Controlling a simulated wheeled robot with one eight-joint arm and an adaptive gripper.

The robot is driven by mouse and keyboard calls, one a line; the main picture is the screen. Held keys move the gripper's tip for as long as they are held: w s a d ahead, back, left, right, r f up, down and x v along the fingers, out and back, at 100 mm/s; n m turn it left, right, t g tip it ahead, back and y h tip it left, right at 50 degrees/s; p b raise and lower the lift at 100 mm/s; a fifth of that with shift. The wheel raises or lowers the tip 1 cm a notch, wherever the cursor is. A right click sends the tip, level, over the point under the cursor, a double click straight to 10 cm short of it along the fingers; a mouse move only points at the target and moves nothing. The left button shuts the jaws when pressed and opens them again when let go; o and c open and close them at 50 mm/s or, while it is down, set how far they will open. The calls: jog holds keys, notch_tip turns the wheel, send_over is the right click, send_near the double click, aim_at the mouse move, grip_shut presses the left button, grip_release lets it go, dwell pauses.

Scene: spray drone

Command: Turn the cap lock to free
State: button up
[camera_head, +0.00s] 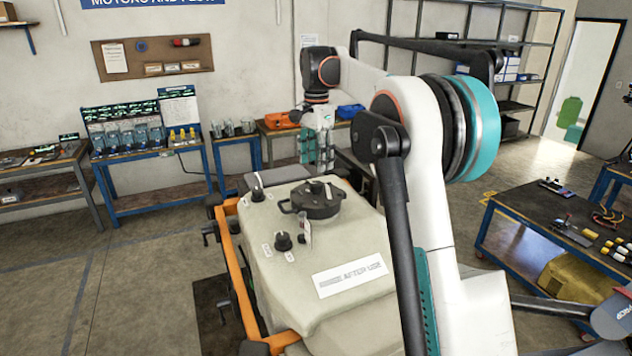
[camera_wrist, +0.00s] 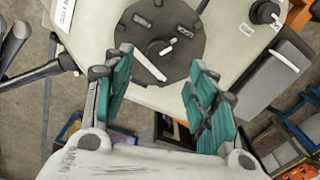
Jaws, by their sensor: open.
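A round black cap (camera_head: 322,203) with side lugs sits on top of the beige tank (camera_head: 345,245). In the wrist view the cap (camera_wrist: 185,55) lies beyond my fingers, with small labels on its face. A small dark lock knob (camera_wrist: 160,47) is at the cap's middle, and a pale pointer strip (camera_wrist: 150,66) slants beside it.
Two black knobs (camera_head: 258,190) (camera_head: 284,241) with white tags stand on the tank's left side. An orange frame rail (camera_head: 243,275) runs along its left edge. A grey box (camera_wrist: 265,77) is beside the tank. A tool table (camera_head: 545,220) stands to the right. Open floor lies left.

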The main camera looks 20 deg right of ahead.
aim_at(316, 183)
notch_tip(316, 183, down, 8)
jog(key=shift+r+p, duration=0.1)
jog(key=shift+p, duration=0.4)
jog(key=c, duration=1)
